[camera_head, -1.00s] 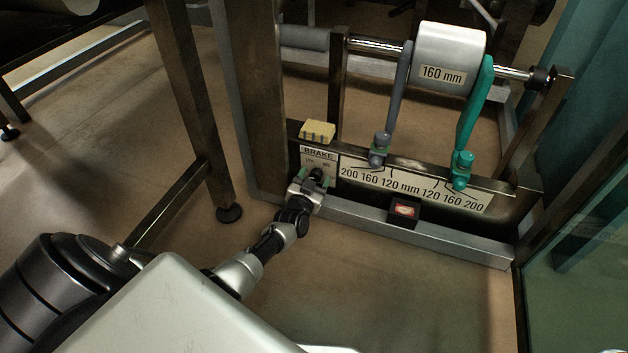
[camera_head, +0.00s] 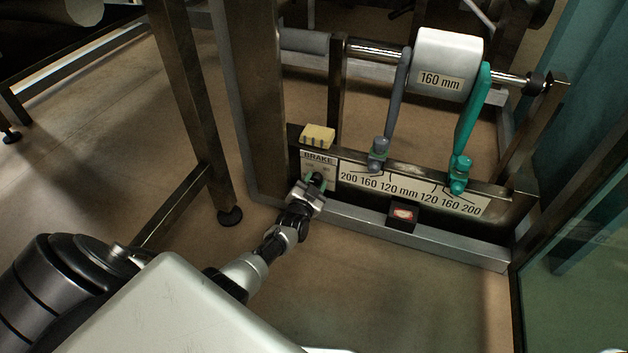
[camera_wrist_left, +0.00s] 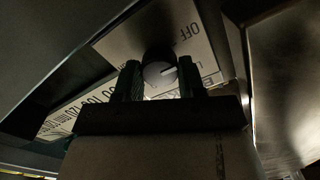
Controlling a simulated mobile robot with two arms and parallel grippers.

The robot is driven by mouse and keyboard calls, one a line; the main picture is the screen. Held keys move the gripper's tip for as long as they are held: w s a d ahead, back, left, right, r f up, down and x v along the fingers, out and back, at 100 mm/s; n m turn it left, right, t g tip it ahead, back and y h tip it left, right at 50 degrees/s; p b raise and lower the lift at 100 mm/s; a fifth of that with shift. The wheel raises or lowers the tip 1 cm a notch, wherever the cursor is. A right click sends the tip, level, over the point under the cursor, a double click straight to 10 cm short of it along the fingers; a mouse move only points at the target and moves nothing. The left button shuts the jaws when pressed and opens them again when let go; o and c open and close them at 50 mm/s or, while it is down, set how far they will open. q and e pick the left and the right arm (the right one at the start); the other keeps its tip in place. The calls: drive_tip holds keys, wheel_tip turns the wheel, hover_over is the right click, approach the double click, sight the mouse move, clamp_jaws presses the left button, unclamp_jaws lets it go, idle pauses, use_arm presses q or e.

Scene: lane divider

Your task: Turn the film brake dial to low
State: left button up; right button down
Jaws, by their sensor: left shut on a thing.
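The brake dial (camera_wrist_left: 158,73) is a dark round knob with a pale pointer line, on a white label plate (camera_head: 318,160) headed BRAKE at the left of the frame panel. My left gripper (camera_head: 315,184) reaches it from below left and is shut on it. In the left wrist view, the green fingers of my left gripper (camera_wrist_left: 159,78) stand on both sides of the dial. The pointer line points right there, towards a label starting with L, partly hidden by a finger. OFF is printed above it. My right gripper is not in view.
A yellow block (camera_head: 317,135) sits on the panel's top edge just above the dial. A metal post (camera_head: 255,100) stands left.

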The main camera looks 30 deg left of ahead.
use_arm(q)
drive_tip(key=m+p, duration=0.1)
drive_tip(key=m, duration=0.3)
drive_tip(key=shift+m, duration=0.3)
drive_tip(key=m, duration=0.2)
drive_tip(key=shift+d+f+m, duration=0.1)
drive_tip(key=shift+m, duration=1.9)
drive_tip(key=o, duration=0.9)
drive_tip(key=shift+s, duration=0.1)
